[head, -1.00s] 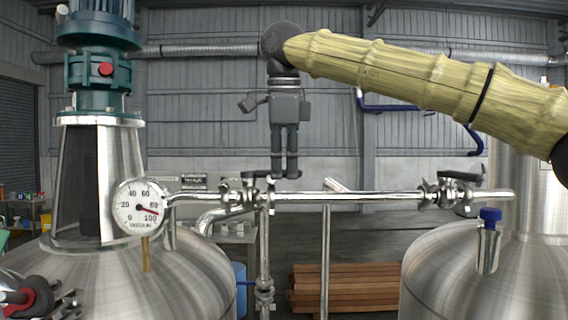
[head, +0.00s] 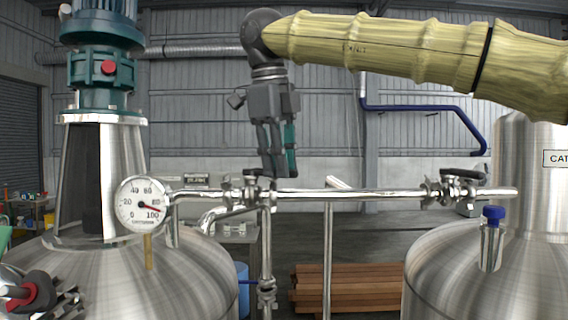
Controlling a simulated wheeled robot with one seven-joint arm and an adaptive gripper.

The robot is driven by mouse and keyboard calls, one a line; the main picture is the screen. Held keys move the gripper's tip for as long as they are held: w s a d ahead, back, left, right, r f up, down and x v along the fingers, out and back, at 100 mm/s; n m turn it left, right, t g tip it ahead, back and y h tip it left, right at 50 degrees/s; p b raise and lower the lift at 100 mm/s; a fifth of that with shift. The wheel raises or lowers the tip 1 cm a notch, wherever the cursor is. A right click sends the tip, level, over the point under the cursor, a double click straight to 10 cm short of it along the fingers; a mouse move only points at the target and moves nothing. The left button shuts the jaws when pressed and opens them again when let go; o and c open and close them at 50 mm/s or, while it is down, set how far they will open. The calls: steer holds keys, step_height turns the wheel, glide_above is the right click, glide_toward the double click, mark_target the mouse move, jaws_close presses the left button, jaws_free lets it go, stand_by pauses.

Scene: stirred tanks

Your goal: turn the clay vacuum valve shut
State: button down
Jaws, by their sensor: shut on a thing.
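A steel vacuum pipe (head: 352,194) runs level between two tanks. It carries a left valve (head: 250,191) with a dark lever handle (head: 259,173) and a right valve (head: 452,191) with a dark lever (head: 463,173) lying along the pipe. No readable label tells which valve is the clay one. My gripper (head: 280,174) points down over the left valve. Its fingers are shut on that valve's lever, and they hide the lever's right part. The left lever's exact angle is hard to tell.
A round vacuum gauge (head: 143,204) reads near the high end, left of the left valve. A motor (head: 103,65) stands on the left tank (head: 130,280). The right tank (head: 450,262) has a blue-capped fitting (head: 492,225). Timber (head: 345,290) lies behind, low down.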

steer(key=s+a+m+g+h, duration=0.1)
steer(key=s+a+m, duration=0.1)
steer(key=a+m, duration=0.4)
steer(key=shift+s+r+m+g, duration=0.35)
steer(key=shift+s+m+g, duration=0.05)
steer(key=shift+m, duration=2.3)
steer(key=c, duration=1.5)
jaws_free()
steer(key=shift+a+f, duration=0.1)
steer(key=shift+o, duration=0.2)
steer(key=shift+f, duration=0.1)
